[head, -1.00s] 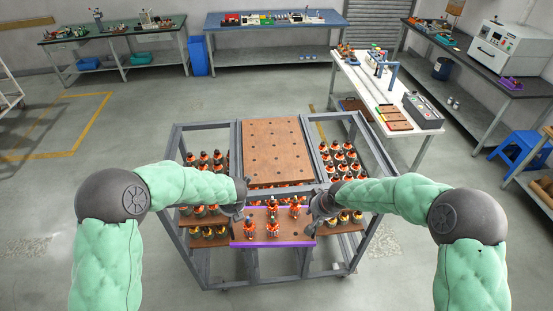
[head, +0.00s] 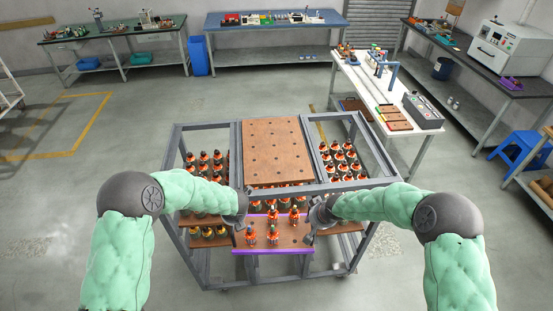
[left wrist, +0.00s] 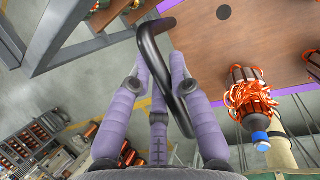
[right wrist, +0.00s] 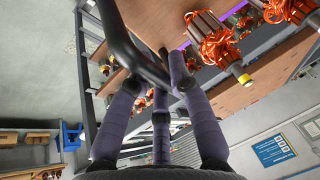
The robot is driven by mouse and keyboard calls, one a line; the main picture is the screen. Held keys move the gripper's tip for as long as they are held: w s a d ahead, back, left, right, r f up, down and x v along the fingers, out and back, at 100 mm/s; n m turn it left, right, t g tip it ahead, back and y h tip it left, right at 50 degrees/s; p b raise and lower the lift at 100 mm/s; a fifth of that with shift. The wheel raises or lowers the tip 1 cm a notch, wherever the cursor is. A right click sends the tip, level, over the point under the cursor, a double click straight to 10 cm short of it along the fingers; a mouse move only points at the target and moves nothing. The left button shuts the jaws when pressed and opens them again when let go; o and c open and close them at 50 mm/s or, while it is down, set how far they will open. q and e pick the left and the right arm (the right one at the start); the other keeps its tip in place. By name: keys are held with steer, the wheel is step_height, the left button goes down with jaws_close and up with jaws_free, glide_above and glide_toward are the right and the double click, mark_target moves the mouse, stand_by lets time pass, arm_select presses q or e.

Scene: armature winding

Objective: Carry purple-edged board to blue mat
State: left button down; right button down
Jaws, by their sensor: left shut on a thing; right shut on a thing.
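The brown purple-edged board (head: 290,243) is at the front of the grey frame cart, with its purple front edge toward me. Several orange-wound armatures (head: 273,232) stand upright on it. My left gripper (head: 241,208) is shut on a black handle (left wrist: 165,70) at the board's left side. My right gripper (head: 320,214) is shut on another black handle (right wrist: 125,45) at its right side. The left wrist view shows an armature with a blue tip (left wrist: 250,100) beside the fingers. I cannot make out a separate blue mat.
The cart (head: 350,181) holds another brown perforated board (head: 275,150) on top and more armatures on both sides. A blue-topped table (head: 276,27) stands at the back, a white table (head: 368,85) at the right. Open floor (head: 120,125) lies left of the cart.

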mark_target(236, 236)
arm_select(q)
steer(key=shift+f, duration=0.2)
arm_select(e)
steer(key=shift+f, duration=0.15)
